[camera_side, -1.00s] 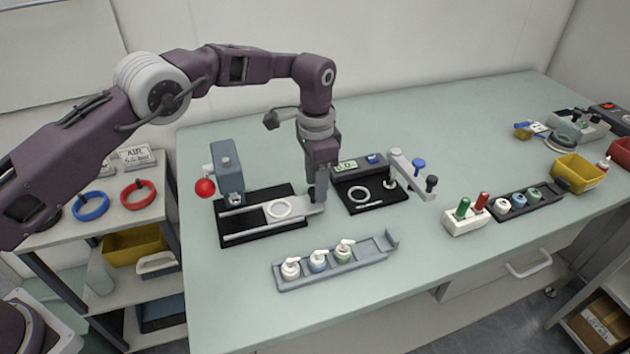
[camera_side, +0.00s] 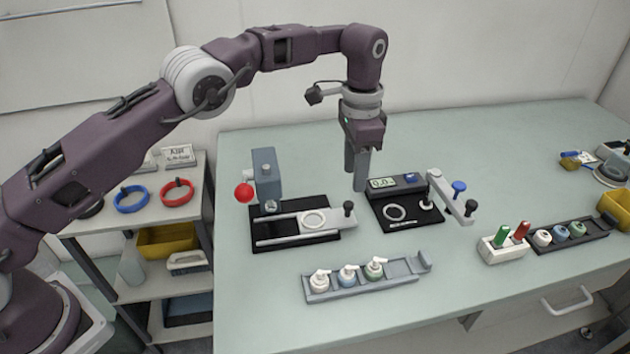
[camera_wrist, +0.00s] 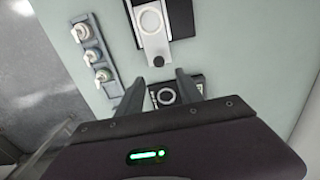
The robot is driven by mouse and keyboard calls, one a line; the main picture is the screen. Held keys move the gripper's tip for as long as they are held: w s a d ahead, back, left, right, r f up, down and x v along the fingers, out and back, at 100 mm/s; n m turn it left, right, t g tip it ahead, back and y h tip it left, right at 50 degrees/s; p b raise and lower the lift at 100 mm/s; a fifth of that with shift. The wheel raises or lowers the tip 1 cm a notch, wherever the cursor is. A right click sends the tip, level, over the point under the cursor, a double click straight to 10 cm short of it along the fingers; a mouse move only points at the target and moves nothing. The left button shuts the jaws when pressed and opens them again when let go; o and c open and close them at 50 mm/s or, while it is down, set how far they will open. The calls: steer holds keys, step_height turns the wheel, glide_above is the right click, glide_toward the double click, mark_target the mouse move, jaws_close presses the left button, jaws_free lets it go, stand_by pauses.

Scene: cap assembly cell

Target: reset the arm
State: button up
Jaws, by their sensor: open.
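My gripper (camera_side: 357,172) points down above the table, between the press fixture and the gauge fixture. Its two fingers are apart with nothing between them. In the wrist view the fingers (camera_wrist: 163,90) show apart over the table. The press fixture (camera_side: 290,232) has a black base, a pale slide with a white ring and a red ball knob. The gauge fixture (camera_side: 400,213) has a black base, a small display and a lever arm with blue and black knobs.
A grey tray (camera_side: 360,288) with several capped bottles lies at the front. A white block with green and red handles (camera_side: 503,248) and a dark rack (camera_side: 570,236) stand to the right. A shelf with blue and red rings (camera_side: 177,191) is at the left.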

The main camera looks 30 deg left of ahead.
steer(key=s+a+r+n+t, duration=0.1)
steer(key=s+a+r, duration=0.2)
steer(key=r, duration=0.3)
steer(key=s+a+r+n, duration=0.2)
steer(key=s+a+r, duration=0.2)
steer(key=r, duration=0.2)
steer(key=s+a+r+n+t, duration=0.1)
steer(key=s+a+r, duration=0.2)
steer(key=r, duration=0.4)
steer(key=s+a+r+n+t, duration=0.1)
steer(key=s+a, duration=0.1)
steer(key=s, duration=0.4)
steer(key=s+a+r+n+t, duration=0.1)
steer(key=s+a+r, duration=0.1)
steer(key=s, duration=0.4)
steer(key=s+a+f+n, duration=0.1)
steer(key=s+f, duration=0.2)
steer(key=s, duration=0.4)
steer(key=s+a+f+n+t, duration=0.1)
steer(key=s+f, duration=0.3)
steer(key=s, duration=0.4)
steer(key=shift+s+a+f+n+t, duration=0.15)
steer(key=shift+s+a+n+t, duration=0.15)
steer(key=shift+a+n, duration=0.15)
